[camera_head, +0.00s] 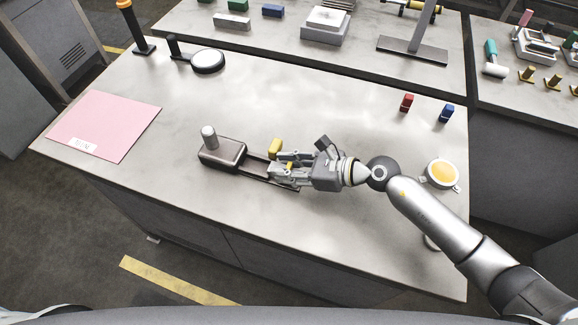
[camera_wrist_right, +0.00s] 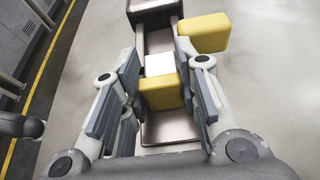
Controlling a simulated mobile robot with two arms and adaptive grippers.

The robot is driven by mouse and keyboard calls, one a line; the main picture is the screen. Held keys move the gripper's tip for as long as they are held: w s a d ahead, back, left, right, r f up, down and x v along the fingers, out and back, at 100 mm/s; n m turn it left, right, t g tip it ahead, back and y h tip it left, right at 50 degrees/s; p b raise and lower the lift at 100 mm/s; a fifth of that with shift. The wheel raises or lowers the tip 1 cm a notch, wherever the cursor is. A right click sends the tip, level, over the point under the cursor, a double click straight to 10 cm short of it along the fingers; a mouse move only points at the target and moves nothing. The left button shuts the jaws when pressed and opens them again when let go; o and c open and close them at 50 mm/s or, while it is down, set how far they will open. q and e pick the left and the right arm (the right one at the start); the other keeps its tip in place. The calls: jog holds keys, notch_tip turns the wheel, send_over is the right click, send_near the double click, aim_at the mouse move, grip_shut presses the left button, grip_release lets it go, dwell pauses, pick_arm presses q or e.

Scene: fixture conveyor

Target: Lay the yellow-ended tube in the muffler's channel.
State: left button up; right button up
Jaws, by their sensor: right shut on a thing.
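The muffler (camera_head: 222,152) is a dark metal box with a grey upright stub, left of the table's middle. Its narrow channel runs right from it, under my right gripper; the channel floor (camera_wrist_right: 167,129) shows in the wrist view. My right gripper (camera_head: 272,167) is shut on the yellow-ended tube (camera_wrist_right: 161,93), a short piece with a white part and a yellow part. The tube is over or in the channel, roughly in line with it; I cannot tell whether it touches the floor. My left gripper is not in view.
A loose yellow block (camera_head: 275,147) stands just beside the channel, close to my right fingers; it also shows in the wrist view (camera_wrist_right: 204,32). A yellow-topped round button (camera_head: 442,174), a red block (camera_head: 407,103) and a blue block (camera_head: 446,113) are to the right. The table's middle back is clear.

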jog(key=shift+a, duration=0.2)
jog(key=o, duration=1.1)
jog(key=v, duration=1.2)
jog(key=shift+r, duration=0.15)
